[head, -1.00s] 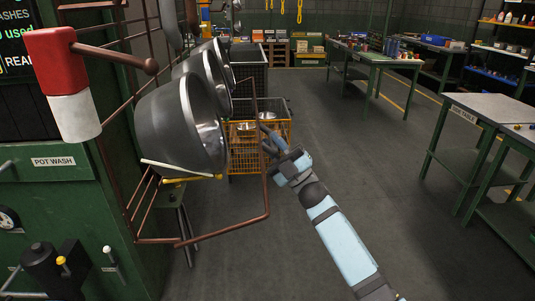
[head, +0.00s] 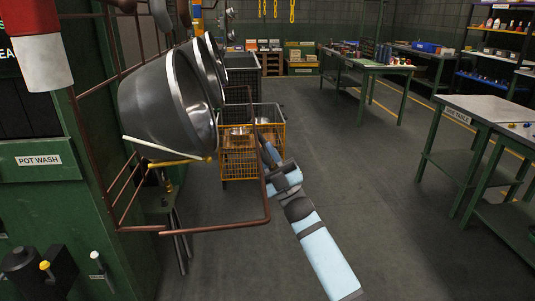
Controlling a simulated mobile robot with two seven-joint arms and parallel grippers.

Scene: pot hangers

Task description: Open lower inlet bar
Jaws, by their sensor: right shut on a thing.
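The lower inlet bar (head: 215,228) is a reddish-brown bent rod at the front of the rack on the left. Its lower run goes right from the rack, then turns up into an upright length. My right gripper (head: 265,146) is shut on this upright length, beside the yellow crate in the picture. The fingertips are small and partly hidden by my wrist. The bar stands out from the rack at an angle. My left gripper is not in view.
Dark metal pots (head: 165,100) hang in a row just left of the bar. A yellow wire crate (head: 238,165) stands behind my gripper. A green washer cabinet (head: 50,210) is at left, a side table (head: 480,108) at right. The floor between is clear.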

